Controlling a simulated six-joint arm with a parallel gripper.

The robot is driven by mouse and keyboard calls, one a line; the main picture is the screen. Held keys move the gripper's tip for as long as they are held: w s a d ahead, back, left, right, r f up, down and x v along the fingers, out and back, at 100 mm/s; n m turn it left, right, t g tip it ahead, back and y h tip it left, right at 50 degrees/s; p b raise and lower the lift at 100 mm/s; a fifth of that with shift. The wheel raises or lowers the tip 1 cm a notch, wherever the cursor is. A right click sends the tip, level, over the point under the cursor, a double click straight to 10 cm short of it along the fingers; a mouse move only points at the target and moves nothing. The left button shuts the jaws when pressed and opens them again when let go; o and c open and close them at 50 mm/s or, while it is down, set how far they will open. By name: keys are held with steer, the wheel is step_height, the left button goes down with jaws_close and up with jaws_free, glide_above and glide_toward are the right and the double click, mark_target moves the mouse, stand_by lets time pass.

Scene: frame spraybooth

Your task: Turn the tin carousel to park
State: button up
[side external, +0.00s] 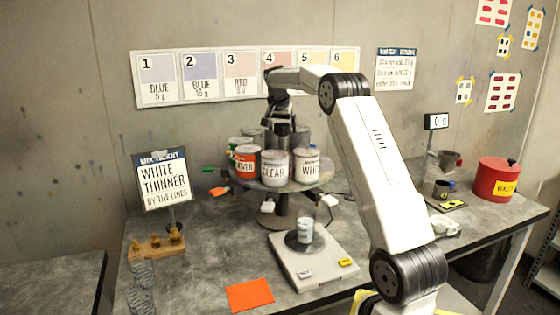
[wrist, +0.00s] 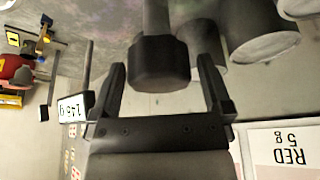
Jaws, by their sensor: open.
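The tin carousel (side external: 322,184) is a round grey turntable on a dark pedestal at the middle of the bench. It carries several tins, including a red-labelled tin (side external: 245,162), a tin marked CLEAR (side external: 275,168) and a white-labelled tin (side external: 308,165). Coloured tabs show around it, among them an orange one (side external: 218,191) and a green one (side external: 209,169). My gripper (side external: 287,138) is above the carousel's middle, pointing down. In the wrist view my open gripper (wrist: 161,75) has a dark faceted knob (wrist: 160,62) between its fingers, with gaps at both sides; contact is not visible.
A scale (side external: 315,262) with a small cup (side external: 305,230) stands in front of the carousel. A sign (side external: 163,180) and a wooden block with brass pieces (side external: 157,246) are at left. A red waste can (side external: 497,178) is at right. An orange sheet (side external: 250,295) lies at the front edge.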

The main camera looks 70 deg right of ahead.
steer(key=shift+n+t+y, duration=0.2)
steer(key=shift+n+t, duration=0.3)
steer(key=shift+n, duration=0.9)
steer(key=shift+n+t+y, duration=0.2)
steer(key=shift+n+t, duration=0.3)
steer(key=shift+n, duration=0.9)
steer(key=shift+w+n+t+y, duration=0.1)
steer(key=shift+n+t+y, duration=0.25)
steer(key=shift+n, duration=0.9)
steer(key=shift+n+t+y, duration=0.35)
steer(key=shift+n, duration=0.9)
steer(key=v, duration=0.7)
steer(key=shift+r, duration=0.1)
steer(key=n+y, duration=0.2)
glide_above(241, 151)
steer(key=s, duration=0.2)
step_height(241, 151, down, 6)
steer(key=shift+a+r, duration=0.1)
steer(key=shift+r, duration=0.05)
steer(key=s+a+f, duration=0.1)
steer(key=a+f, duration=0.3)
steer(key=a, duration=0.2)
steer(key=s+a+f+n, duration=0.1)
steer(key=a+f, duration=0.3)
steer(key=a, duration=0.3)
steer(key=shift+a+f, duration=0.2)
steer(key=shift+a, duration=0.1)
